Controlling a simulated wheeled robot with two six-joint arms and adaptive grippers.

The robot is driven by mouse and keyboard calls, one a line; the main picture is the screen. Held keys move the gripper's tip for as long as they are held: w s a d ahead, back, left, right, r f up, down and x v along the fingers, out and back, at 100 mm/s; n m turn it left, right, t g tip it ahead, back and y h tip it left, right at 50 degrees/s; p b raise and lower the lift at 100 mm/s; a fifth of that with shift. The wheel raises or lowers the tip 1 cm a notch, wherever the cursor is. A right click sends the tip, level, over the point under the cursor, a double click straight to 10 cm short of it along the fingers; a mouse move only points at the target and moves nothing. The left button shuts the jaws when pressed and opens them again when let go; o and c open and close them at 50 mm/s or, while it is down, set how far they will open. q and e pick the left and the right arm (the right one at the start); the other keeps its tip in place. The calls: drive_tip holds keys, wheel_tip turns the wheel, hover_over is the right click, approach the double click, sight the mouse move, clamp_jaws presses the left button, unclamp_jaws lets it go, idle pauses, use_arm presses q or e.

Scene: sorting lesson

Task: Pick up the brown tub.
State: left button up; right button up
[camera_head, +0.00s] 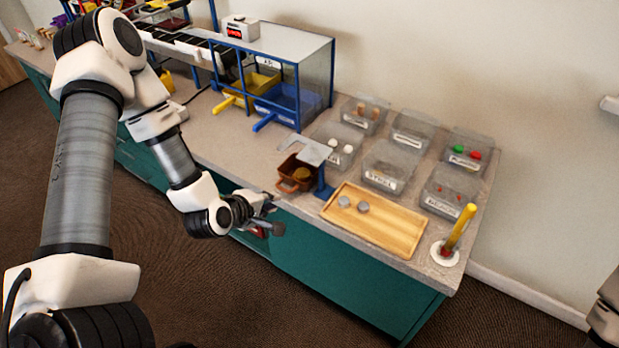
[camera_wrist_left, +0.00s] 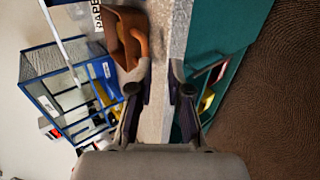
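The brown tub (camera_head: 287,171) stands near the front edge of the worktop, beside a blue post with a grey plate that overhangs it in the head view. Something round and tan lies inside it. My right gripper is out of view.
A wooden tray (camera_head: 385,232) with two grey discs is right of the tub. Several clear labelled bins (camera_head: 387,180) stand behind. A yellow rod on a white base (camera_head: 446,256) stands at the right end. A blue-framed case (camera_head: 300,62) with yellow and blue bins is behind left.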

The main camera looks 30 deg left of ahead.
sight(283, 190)
use_arm(q)
drive_tip(key=w+f, duration=0.1)
drive_tip(key=w, duration=0.1)
drive_tip(key=w+f, duration=0.1)
drive_tip(key=w, duration=0.1)
drive_tip(key=w+f, duration=0.1)
drive_tip(key=w, duration=0.2)
drive_tip(key=shift+a, duration=0.3)
drive_tip(key=shift+w+a+f, duration=0.1)
drive_tip(key=shift+w, duration=0.05)
clamp_jaws()
